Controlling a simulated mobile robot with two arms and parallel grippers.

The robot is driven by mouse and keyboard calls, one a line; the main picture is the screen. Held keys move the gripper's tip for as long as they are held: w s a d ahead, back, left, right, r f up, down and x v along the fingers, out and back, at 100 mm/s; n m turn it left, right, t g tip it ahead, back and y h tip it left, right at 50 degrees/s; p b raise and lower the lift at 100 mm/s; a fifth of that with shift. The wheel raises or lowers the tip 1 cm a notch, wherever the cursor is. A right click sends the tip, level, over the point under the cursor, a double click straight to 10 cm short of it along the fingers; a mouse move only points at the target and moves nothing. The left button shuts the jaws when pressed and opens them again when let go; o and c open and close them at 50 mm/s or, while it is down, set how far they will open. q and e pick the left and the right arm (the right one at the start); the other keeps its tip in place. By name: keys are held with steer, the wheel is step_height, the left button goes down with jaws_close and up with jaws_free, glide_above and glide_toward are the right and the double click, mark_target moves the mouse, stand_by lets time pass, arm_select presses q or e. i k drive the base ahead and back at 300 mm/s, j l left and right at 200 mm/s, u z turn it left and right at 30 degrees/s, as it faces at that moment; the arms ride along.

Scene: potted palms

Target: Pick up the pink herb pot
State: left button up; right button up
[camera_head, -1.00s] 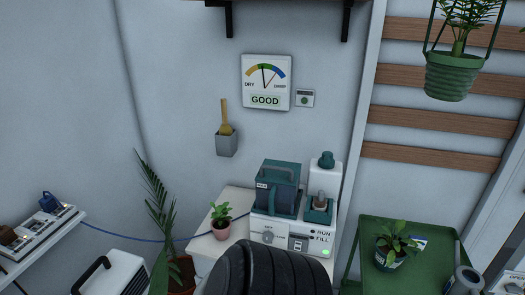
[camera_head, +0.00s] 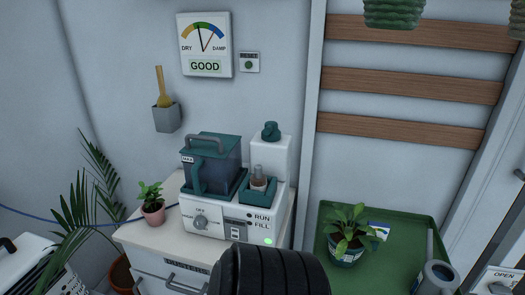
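The pink herb pot (camera_head: 153,214) holds a small green leafy plant (camera_head: 149,194). It stands upright on the left part of the white cabinet top (camera_head: 150,236), left of the white and teal filling machine (camera_head: 215,217). Neither of my grippers shows in the head view. A black ribbed part, probably mine, fills the bottom middle and hides part of the cabinet front.
A green table (camera_head: 395,265) at the right bears a potted plant (camera_head: 347,232) and a grey can (camera_head: 437,278). A palm (camera_head: 85,220) stands left of the cabinet. A blue cable runs in from the left. A green hanging pot (camera_head: 393,12) is at the top right.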

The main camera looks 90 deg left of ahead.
mark_target(153, 209)
steer(key=i+u, duration=0.1)
steer(key=u, duration=0.4)
steer(key=i+u, duration=0.1)
steer(key=u, duration=0.35)
steer(key=i+u, duration=0.1)
steer(key=u, duration=2.6)
